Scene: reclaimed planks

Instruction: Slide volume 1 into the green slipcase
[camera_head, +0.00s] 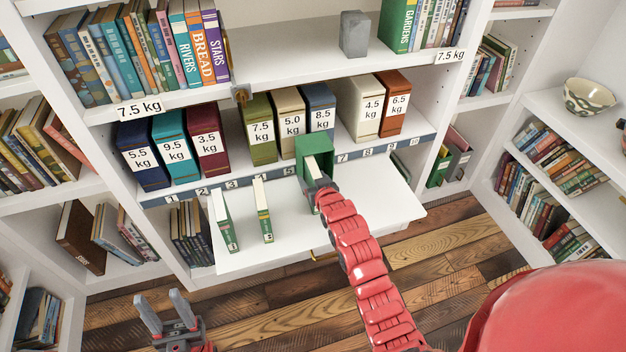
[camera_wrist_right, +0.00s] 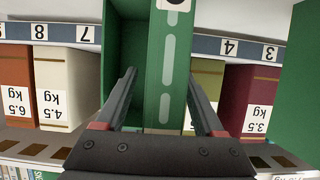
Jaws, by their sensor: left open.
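The green slipcase (camera_head: 316,147) stands on the white pull-out board, its opening toward me. It also shows in the right wrist view (camera_wrist_right: 113,60). A green book (camera_head: 312,168) with cream pages stands upright at its opening, toward the right of the opening in the right wrist view (camera_wrist_right: 168,85). I cannot read its volume number, nor how deep it sits. My right gripper (camera_wrist_right: 162,78) has its fingers on both sides of the spine, with a gap on the left side. My left gripper (camera_head: 165,312) is open and empty over the floor at lower left.
Two similar slim green books stand on the board left of the slipcase, one (camera_head: 224,220) farther left and one (camera_head: 262,210) nearer. Boxes with weight labels, such as the olive one (camera_head: 259,130), line the shelf behind. The board's right part (camera_head: 385,190) is clear.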

